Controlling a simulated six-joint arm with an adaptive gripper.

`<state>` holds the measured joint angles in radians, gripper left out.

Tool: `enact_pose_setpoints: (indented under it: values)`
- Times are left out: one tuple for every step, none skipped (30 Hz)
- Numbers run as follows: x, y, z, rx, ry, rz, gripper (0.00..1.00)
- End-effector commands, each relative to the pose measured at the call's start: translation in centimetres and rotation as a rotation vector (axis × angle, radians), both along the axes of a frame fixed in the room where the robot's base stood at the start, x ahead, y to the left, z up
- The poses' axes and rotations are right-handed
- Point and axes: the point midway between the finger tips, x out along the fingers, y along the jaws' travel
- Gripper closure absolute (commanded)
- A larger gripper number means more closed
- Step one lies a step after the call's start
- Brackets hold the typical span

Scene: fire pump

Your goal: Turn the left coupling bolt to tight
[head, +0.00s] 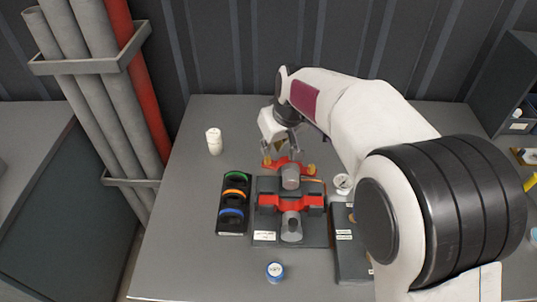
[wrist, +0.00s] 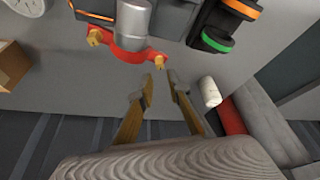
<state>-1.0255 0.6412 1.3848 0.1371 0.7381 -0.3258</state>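The red coupling (head: 289,162) sits at the back end of a grey pipe of the pump, with a brass bolt on each side. The left coupling bolt (head: 266,162) is on its left in the head view; in the wrist view, turned around, this bolt (wrist: 160,60) is on the right. The right bolt (head: 311,169) shows on the other side in the wrist view (wrist: 95,37). My gripper (wrist: 160,77) is open and empty. In the wrist view its fingertips point at the left bolt, close to it; contact cannot be told. In the head view my gripper (head: 283,149) is behind the coupling.
A black holder (head: 233,226) with green, orange and blue rings stands left of the pump base (head: 265,209). A white cylinder (head: 214,141) stands at the back left. The table's left side is clear.

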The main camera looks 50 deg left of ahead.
Motion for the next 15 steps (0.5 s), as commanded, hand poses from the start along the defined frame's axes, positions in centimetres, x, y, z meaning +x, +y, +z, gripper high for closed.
enact_pose_setpoints:
  values:
    - [0.0, 0.2, -0.5, -0.002, 0.001, 0.0, 0.83]
    - [0.1, 0.3, -0.8, -0.002, 0.001, 0.0, 0.83]
    - [0.1, 0.4, -1.2, -0.002, 0.001, 0.0, 0.83]
    - [0.1, 0.5, -1.5, -0.002, 0.001, 0.0, 0.83]
    - [0.2, 0.7, -1.8, -0.001, 0.001, 0.0, 0.83]
    - [0.2, 0.8, -2.2, -0.002, 0.001, 0.0, 0.83]
    - [0.2, 0.9, -2.6, -0.002, 0.001, 0.0, 0.83]
    - [0.3, 1.1, -2.9, -0.003, 0.002, 0.0, 0.83]
    - [0.3, 1.2, -3.3, -0.002, 0.001, 0.0, 0.83]
    - [0.4, 1.4, -3.6, -0.001, 0.001, 0.001, 0.83]
    - [0.4, 1.5, -3.9, -0.001, 0.001, 0.001, 0.83]
    - [0.5, 1.7, -4.3, -0.001, 0.001, 0.001, 0.83]
    - [0.5, 1.8, -4.5, -0.001, 0.001, 0.001, 0.83]
    - [0.5, 1.9, -4.7, 0.0, 0.001, 0.001, 0.83]
    - [0.6, 2.0, -5.0, 0.0, 0.001, 0.001, 0.83]
